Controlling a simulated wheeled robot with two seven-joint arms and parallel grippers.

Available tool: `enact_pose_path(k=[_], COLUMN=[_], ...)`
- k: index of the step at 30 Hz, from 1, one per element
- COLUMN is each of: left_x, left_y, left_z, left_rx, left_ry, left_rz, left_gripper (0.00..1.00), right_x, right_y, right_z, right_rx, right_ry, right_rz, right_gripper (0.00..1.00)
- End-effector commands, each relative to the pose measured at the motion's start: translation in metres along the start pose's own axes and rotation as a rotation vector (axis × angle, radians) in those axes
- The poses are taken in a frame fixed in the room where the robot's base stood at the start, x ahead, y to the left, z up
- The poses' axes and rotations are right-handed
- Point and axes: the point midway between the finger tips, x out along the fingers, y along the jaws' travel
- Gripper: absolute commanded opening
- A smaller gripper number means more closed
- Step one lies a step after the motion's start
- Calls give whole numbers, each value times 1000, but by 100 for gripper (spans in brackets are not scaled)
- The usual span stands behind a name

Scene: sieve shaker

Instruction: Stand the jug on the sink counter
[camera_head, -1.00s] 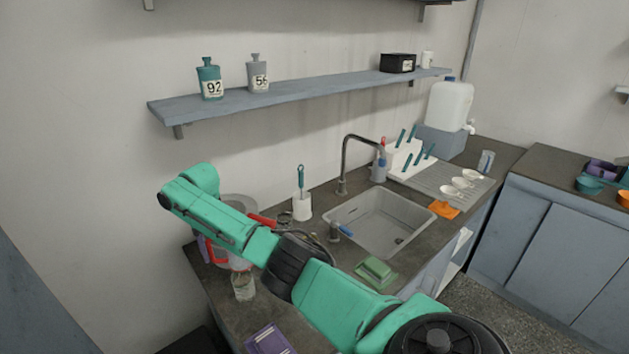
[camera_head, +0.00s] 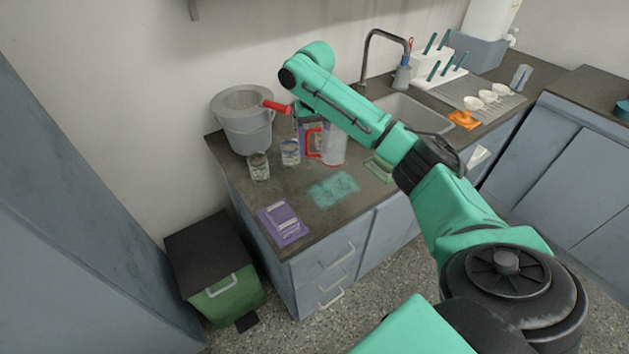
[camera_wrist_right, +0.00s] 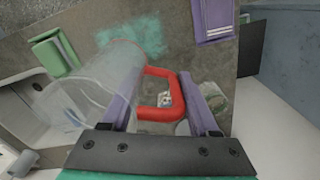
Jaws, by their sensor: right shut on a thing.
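The jug (camera_head: 334,148) is clear with a red handle, and it is upright over the sink counter (camera_head: 330,210). It shows in the wrist view as a see-through body (camera_wrist_right: 100,88) with the red handle (camera_wrist_right: 148,112) between the fingers. My right gripper (camera_wrist_right: 163,105) is shut on that handle. In the head view the right gripper (camera_head: 304,125) is partly hidden behind its arm. I cannot tell whether the jug's base touches the counter. My left gripper is not in view.
Two glass jars (camera_head: 259,167) (camera_head: 290,152) and a grey bucket (camera_head: 243,118) stand left of the jug. A teal patch (camera_head: 333,188) and a purple box (camera_head: 283,224) lie in front. A green sponge (camera_head: 380,168) and the sink (camera_head: 408,112) are to the right.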

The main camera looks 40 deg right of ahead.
Motion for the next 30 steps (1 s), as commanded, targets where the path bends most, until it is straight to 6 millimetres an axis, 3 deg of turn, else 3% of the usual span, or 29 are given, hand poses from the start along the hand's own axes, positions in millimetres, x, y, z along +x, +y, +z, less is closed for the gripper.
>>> enact_pose_path(k=[6,16,28,29,30], left_x=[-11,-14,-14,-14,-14], left_y=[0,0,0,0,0], left_z=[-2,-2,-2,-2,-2], left_rx=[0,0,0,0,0], left_ry=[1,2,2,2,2], left_rz=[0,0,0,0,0], left_gripper=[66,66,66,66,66], right_x=[64,122,133,134,133], right_y=[1,1,2,2,2], right_z=[1,1,0,0,0], right_rx=[1,2,1,0,0], right_ry=[-2,0,2,2,3], right_rz=[2,1,0,0,0], right_gripper=[0,0,0,65,80])
